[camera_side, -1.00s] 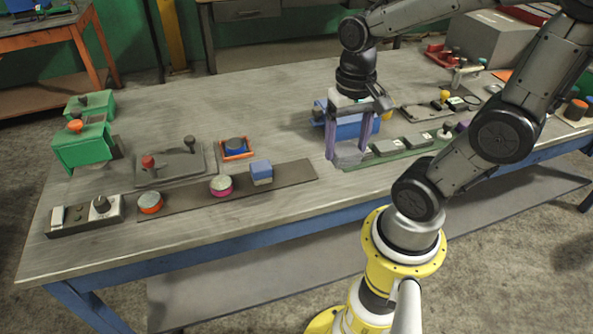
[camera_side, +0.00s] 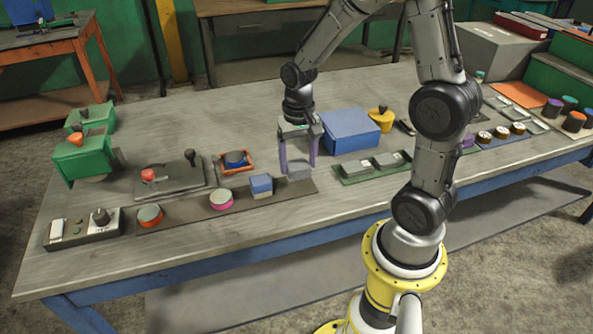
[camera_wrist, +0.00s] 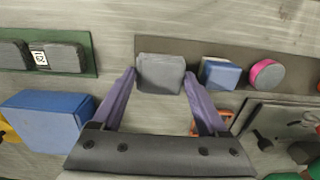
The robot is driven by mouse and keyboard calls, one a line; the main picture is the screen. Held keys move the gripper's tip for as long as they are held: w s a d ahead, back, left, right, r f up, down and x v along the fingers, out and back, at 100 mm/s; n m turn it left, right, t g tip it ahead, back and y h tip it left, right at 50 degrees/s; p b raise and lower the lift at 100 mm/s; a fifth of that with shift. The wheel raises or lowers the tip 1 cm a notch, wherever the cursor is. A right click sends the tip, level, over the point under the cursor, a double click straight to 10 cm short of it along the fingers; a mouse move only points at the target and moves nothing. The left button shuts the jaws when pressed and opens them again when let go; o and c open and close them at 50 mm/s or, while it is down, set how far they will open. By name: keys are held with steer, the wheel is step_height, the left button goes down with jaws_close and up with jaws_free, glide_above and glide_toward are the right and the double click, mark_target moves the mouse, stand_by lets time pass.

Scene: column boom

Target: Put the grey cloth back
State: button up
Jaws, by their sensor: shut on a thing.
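The grey cloth (camera_side: 299,171) is a small folded block. My gripper (camera_side: 297,166) is shut on it, with a purple finger on each side. In the wrist view the cloth (camera_wrist: 161,72) sits between the fingertips, overlapping the left end of the dark strip (camera_wrist: 215,50). In the side view it is at the right end of that strip (camera_side: 180,214), right of a blue-and-beige block (camera_side: 261,186). I cannot tell whether the cloth touches the strip.
A pink-rimmed disc (camera_side: 221,199) and an orange disc (camera_side: 150,215) also lie on the strip. A blue box (camera_side: 350,131) stands behind and right of my gripper. A green strip (camera_side: 352,177) with grey blocks lies to the right. The table's back middle is clear.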

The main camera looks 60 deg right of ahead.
mark_target(296, 163)
steer(key=shift+w+d+f, duration=0.1)
steer(key=shift+w+f, duration=0.1)
steer(key=shift+f, duration=1.7)
steer(key=shift+f, duration=0.15)
steer(key=o, duration=1.1)
